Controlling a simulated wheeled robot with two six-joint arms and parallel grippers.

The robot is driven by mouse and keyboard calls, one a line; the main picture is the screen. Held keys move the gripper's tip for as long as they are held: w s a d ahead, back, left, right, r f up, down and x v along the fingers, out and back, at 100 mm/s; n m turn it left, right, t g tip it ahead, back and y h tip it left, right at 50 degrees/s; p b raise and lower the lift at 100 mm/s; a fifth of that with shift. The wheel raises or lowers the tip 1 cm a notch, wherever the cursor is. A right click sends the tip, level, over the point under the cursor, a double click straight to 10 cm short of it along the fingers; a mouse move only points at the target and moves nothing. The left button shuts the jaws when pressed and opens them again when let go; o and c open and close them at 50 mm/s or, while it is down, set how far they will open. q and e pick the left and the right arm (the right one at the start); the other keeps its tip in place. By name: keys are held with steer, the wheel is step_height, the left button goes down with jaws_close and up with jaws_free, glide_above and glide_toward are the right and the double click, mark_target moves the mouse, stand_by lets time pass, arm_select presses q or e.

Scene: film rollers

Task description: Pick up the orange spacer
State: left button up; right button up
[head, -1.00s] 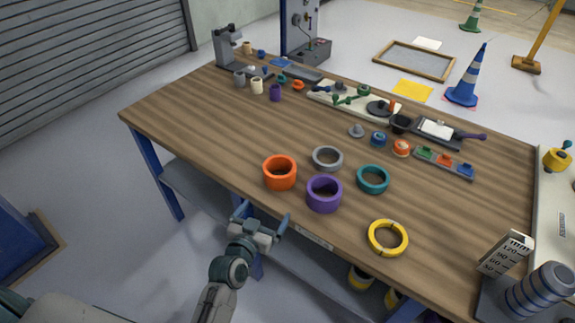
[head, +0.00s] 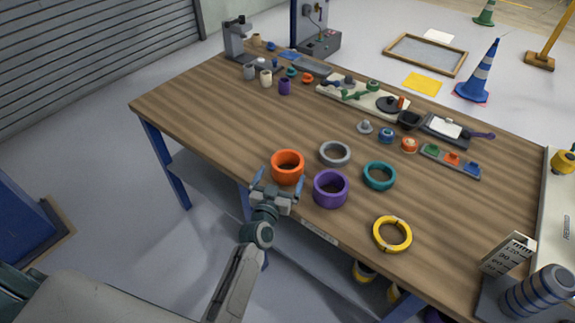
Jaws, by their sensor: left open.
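The orange spacer (head: 288,167), a thick-walled ring, sits on the wooden table (head: 220,130) close to its front edge. My left gripper (head: 278,182) is open at the table's front edge, right in front of the orange spacer. One finger shows at the spacer's left front side and the other at its lower right. I cannot tell whether the fingers touch it. Nothing shows between the fingers except perhaps the near wall of the spacer. My right gripper is not in view.
A purple ring (head: 331,189) stands close to the right of the gripper. A grey ring (head: 335,154), a teal ring (head: 379,176) and a yellow ring (head: 392,234) lie farther right. The table left of the orange spacer is clear.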

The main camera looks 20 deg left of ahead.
arm_select(q)
steer(key=w, duration=0.4)
steer(key=shift+w+d, duration=0.15)
steer(key=shift+w, duration=0.25)
steer(key=c, duration=1)
steer(key=shift+r+p, duration=0.2)
steer(key=shift+p, duration=0.15)
